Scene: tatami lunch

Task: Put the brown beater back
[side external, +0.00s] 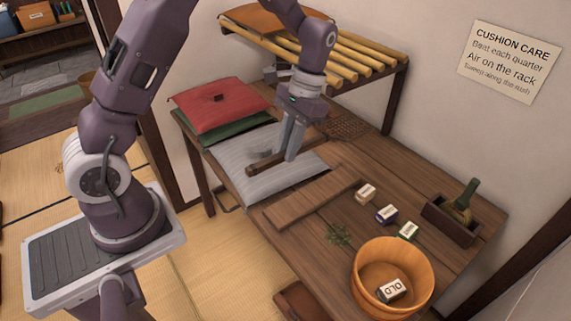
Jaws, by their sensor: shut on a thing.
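The brown beater (341,125) appears as a woven brown head with a handle running down and left over the grey cushion (285,180). My gripper (288,154) points down and is shut on the handle. The handle's end sticks out to the left of the fingers, above the cushion; I cannot tell the exact gap beneath it. Part of the handle is hidden behind the fingers.
A slatted rack (345,62) with an orange-brown cushion (272,18) stands behind. A red cushion (212,103) lies on a green one (240,125). A wooden board (315,200), several small labelled boxes, a bucket (392,265) and a brush box (440,220) occupy the table's right part.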

